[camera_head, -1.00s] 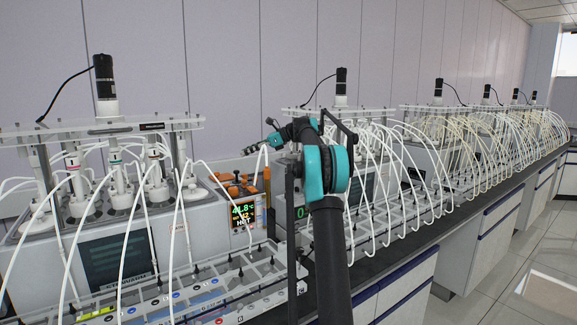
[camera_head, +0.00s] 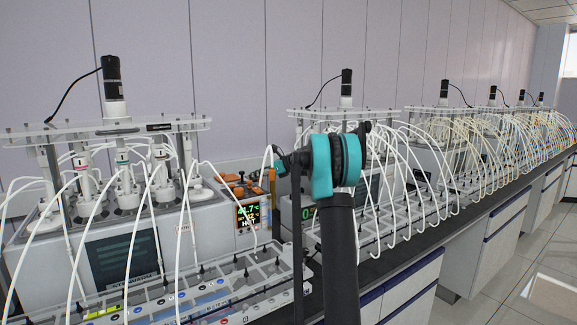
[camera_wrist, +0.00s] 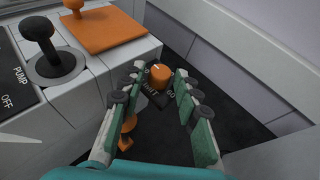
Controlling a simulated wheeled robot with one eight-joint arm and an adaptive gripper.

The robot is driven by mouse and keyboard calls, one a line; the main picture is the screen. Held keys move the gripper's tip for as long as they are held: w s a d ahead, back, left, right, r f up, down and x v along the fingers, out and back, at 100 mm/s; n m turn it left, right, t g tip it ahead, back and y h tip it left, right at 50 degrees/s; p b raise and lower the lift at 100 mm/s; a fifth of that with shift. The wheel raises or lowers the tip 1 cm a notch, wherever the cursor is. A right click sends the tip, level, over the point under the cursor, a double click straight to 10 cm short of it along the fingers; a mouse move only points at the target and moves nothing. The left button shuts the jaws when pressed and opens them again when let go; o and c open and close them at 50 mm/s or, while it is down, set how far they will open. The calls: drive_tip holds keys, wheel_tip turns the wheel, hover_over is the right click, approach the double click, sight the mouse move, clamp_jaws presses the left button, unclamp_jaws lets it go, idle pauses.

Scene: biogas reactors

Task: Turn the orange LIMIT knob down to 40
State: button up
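The orange LIMIT knob (camera_wrist: 161,73) shows in the wrist view on a dark panel, with part of its label and a 60 mark beside it. A white line shows on its top. My gripper (camera_wrist: 159,79) is open, with one finger on each side of the knob; I cannot tell whether either touches it. In the head view, the heater unit's display (camera_head: 247,217) reads about 41.7 with HOT below; the smaller line is hard to read. The knob cannot be made out there.
A black PUMP switch (camera_wrist: 46,50) and an orange plate with a knob (camera_wrist: 98,28) lie left of my gripper. Another orange part (camera_wrist: 126,143) shows below the left finger. White tubes (camera_head: 180,210) and a clear rack (camera_head: 200,292) stand close by.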

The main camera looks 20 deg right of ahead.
drive_tip(key=shift+s+a+m+t+h, duration=0.1)
drive_tip(key=shift+s+m+t+h, duration=0.1)
drive_tip(key=shift+m+t+h, duration=0.45)
drive_tip(key=v, duration=1.7)
drive_tip(key=shift+s+m+t, duration=0.3)
drive_tip(key=shift+m+t, duration=0.05)
drive_tip(key=shift+f, duration=0.1)
